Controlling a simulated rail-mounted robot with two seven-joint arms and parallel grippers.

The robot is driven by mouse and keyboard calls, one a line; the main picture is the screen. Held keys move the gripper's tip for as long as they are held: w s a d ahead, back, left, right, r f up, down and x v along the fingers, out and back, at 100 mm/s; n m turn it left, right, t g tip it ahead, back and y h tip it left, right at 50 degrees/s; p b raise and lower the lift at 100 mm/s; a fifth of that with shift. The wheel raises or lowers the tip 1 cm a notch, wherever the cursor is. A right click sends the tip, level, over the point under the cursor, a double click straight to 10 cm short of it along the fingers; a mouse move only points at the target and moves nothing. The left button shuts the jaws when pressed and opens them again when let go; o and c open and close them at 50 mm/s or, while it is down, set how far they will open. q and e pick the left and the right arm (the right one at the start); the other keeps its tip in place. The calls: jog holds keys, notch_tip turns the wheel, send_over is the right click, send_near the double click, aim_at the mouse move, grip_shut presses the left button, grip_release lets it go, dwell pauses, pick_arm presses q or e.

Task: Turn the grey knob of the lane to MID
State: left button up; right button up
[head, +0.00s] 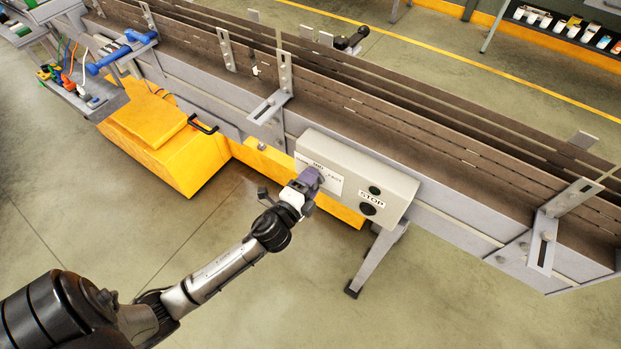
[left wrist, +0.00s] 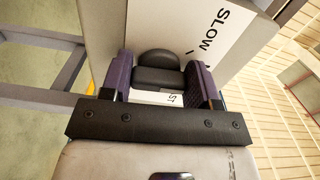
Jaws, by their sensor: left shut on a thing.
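The dark grey knob (left wrist: 158,62) sits on the face of the lane's control box (head: 385,181). In the left wrist view, my left gripper (left wrist: 161,78) has its purple fingers on both sides of the knob and is shut on it. A white label (left wrist: 215,28) beside the knob reads SLOW, and a part reading ST shows below the knob. No pointer mark on the knob can be made out. In the head view my left gripper (head: 308,182) is at the box's left part and hides the knob. My right gripper is not in view.
A black STOP button (head: 368,209) and a small dark round part (head: 375,190) are on the box's right part. The box is on the side of a long brown conveyor lane (head: 440,135). A yellow housing (head: 160,145) stands left. The floor in front is clear.

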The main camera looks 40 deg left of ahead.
pick_arm(q)
jog(key=shift+m, duration=0.4)
jog(key=o, duration=0.9)
jog(key=shift+s+d+b, duration=0.2)
jog(key=shift+s+d, duration=0.15)
jog(key=shift+s, duration=1.95)
jog(key=shift+s+d+b, duration=0.25)
jog(key=shift+s+d, duration=0.15)
jog(key=shift+s, duration=1.85)
jog(key=shift+s+d+b, duration=0.2)
jog(key=shift+s+d, duration=0.15)
jog(key=shift+s, duration=1.95)
